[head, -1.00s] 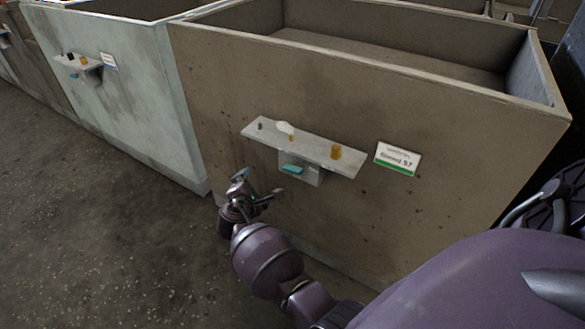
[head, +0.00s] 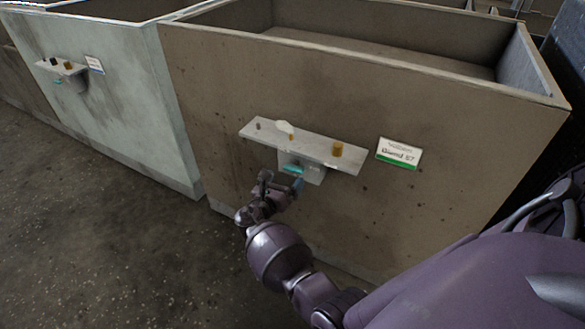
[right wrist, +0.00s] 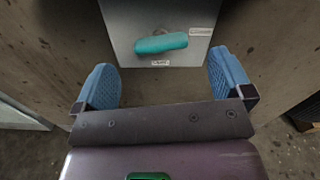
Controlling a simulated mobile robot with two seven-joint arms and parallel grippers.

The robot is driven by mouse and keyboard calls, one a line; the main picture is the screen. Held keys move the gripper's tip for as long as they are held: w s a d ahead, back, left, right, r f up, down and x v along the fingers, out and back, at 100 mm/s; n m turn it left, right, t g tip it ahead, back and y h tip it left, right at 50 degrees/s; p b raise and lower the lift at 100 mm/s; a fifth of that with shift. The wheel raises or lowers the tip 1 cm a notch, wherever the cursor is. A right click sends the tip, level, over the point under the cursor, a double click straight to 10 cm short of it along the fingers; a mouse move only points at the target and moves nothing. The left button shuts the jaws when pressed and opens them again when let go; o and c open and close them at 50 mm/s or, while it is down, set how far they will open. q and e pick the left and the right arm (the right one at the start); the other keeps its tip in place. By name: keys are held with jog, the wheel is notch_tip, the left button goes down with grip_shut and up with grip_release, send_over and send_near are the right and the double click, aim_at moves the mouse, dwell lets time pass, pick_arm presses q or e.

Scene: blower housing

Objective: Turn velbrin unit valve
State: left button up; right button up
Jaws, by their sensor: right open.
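The valve's teal handle (right wrist: 161,43) sits on the front of a small grey box (right wrist: 195,14) in the right wrist view. In the head view the teal handle (head: 291,169) shows under a grey shelf on the brown unit. My right gripper (head: 278,182) is just in front of and below the grey box. In the right wrist view its two blue finger pads (right wrist: 165,82) are wide apart, with nothing between them. The handle lies ahead of the pads, apart from them, roughly level across the picture. My left gripper is not in view.
The grey shelf (head: 315,149) carries a white piece (head: 284,127), an amber cylinder (head: 337,149) and a small dark peg. A white and green label (head: 398,153) is to its right. A pale green unit (head: 110,100) with a similar shelf stands left. Open floor (head: 90,230) lies in front.

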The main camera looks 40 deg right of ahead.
aim_at(292, 170)
jog(key=x, duration=0.5)
jog(key=shift+f+b, duration=0.1)
jog(key=shift+b, duration=0.2)
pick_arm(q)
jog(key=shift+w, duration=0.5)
pick_arm(e)
jog(key=shift+w+d, duration=0.3)
jog(key=shift+d, duration=0.3)
jog(key=shift+c, duration=0.2)
jog(key=c, duration=0.9)
jog(key=shift+s+m+b, duration=0.1)
jog(key=shift+m+b, duration=0.25)
jog(key=shift+m, duration=0.65)
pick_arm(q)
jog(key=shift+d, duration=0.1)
pick_arm(e)
jog(key=o, duration=0.9)
jog(key=shift+o, duration=0.2)
